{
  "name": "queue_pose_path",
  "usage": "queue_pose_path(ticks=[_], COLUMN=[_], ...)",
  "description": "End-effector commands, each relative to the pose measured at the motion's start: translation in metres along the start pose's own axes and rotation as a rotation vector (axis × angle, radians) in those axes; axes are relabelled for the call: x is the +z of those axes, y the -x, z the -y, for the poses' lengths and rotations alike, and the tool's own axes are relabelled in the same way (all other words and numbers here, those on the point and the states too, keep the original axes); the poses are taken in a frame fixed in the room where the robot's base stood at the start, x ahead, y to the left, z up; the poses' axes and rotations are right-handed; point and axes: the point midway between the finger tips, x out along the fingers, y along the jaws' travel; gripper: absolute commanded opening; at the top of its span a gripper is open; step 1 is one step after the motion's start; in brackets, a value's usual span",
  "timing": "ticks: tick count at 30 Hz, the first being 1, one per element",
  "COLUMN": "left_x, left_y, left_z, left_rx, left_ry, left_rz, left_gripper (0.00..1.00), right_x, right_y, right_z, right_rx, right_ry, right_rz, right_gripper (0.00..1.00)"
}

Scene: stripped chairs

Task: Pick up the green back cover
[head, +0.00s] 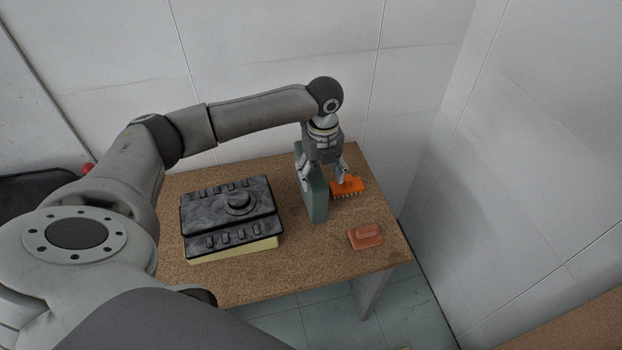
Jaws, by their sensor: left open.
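The green back cover (316,196) stands upright on edge on the cork-coloured table, right of its middle. My left gripper (324,176) points down at the cover's upper part, with its two fingers spread, one on the left side of the cover and one on the right. The gripper is open. Whether a finger touches the cover cannot be told. The gripper hides part of the cover's top. My right gripper is not in view.
An orange brush (348,187) lies close to the cover's right side, by the right finger. An orange-red block with a handle (366,236) lies nearer the front right. A black moulded panel (230,213) on a yellowish base lies left. White walls (290,45) stand behind and right of the table (240,283).

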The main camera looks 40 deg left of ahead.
Motion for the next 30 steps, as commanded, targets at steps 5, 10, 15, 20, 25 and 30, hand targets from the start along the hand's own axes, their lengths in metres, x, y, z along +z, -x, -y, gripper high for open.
queue_pose_path(ticks=[5,10,15,20,25,30], left_x=[0.002,0.002,0.002,0.002,0.002,0.002], left_y=[-0.023,-0.045,-0.051,-0.051,-0.05,-0.05], left_z=[-0.007,-0.008,-0.007,-0.007,-0.007,-0.007], left_rx=[0.005,0.002,0.0,0.0,0.0,0.0], left_ry=[0.002,0.0,0.0,0.0,0.0,0.0], left_rz=[-0.001,-0.001,0.002,0.001,0.001,0.001], left_gripper=[0.66,0.66,0.66,0.62,0.4,0.18], right_x=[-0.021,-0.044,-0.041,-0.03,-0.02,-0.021], right_y=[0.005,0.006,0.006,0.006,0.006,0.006], right_z=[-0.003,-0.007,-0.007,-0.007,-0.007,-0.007], right_rx=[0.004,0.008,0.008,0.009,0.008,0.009], right_ry=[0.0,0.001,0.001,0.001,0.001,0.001], right_rz=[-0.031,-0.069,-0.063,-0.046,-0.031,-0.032], right_gripper=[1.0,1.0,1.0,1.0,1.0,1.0])
